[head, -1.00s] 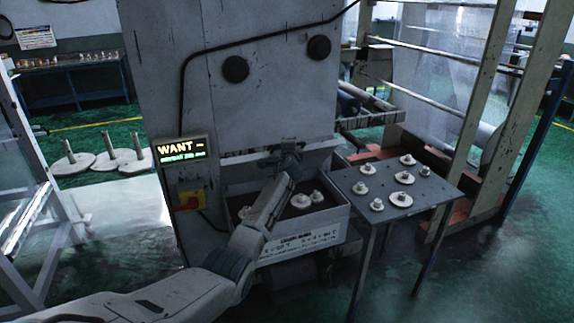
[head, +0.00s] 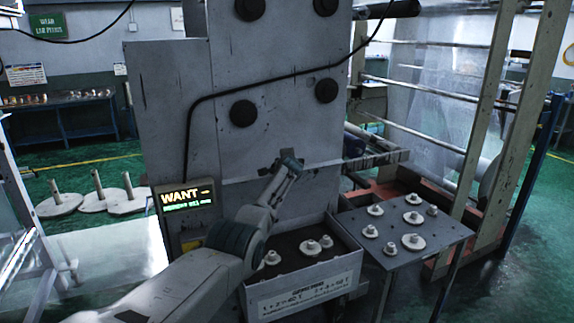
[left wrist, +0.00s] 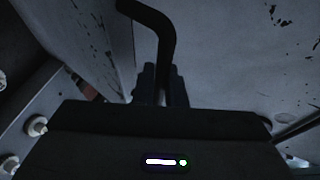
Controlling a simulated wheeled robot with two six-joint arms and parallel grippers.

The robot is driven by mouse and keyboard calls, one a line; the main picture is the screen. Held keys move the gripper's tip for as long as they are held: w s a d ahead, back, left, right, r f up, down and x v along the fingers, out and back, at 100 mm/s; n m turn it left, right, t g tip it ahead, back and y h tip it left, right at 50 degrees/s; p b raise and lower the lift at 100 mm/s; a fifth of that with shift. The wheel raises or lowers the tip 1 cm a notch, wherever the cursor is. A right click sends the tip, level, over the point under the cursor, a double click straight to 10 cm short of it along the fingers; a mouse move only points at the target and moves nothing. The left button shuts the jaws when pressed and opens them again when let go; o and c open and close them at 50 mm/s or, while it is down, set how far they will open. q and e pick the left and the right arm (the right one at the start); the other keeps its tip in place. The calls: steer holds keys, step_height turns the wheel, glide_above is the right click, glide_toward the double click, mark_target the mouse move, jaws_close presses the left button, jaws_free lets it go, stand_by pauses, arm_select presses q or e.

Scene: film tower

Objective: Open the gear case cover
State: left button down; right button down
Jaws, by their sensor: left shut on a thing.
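The gear case (head: 305,287) is a grey open box with a lettered front, low on the machine. Several pale gears (head: 310,247) on posts show inside it. The cover (head: 312,190) appears as a worn grey panel standing raised behind the box; its exact edges are hard to tell from the machine wall. My left gripper (head: 290,160) is in front of the panel. In the left wrist view my left gripper (left wrist: 161,85) is shut on a dark bent handle (left wrist: 160,30), with a chipped pale panel beside it. My right gripper is not in view.
A grey table (head: 440,243) with several pale gears stands right of the box. A lit WANT display (head: 187,197) is on the machine's left side. Knobs (head: 243,113) and a black cable (head: 270,77) are on the wall above. Discs with posts (head: 100,197) stand at left.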

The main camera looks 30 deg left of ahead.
arm_select(q)
steer(key=shift+f, duration=0.1)
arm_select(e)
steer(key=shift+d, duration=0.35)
arm_select(q)
steer(key=c, duration=1.5)
jaws_free()
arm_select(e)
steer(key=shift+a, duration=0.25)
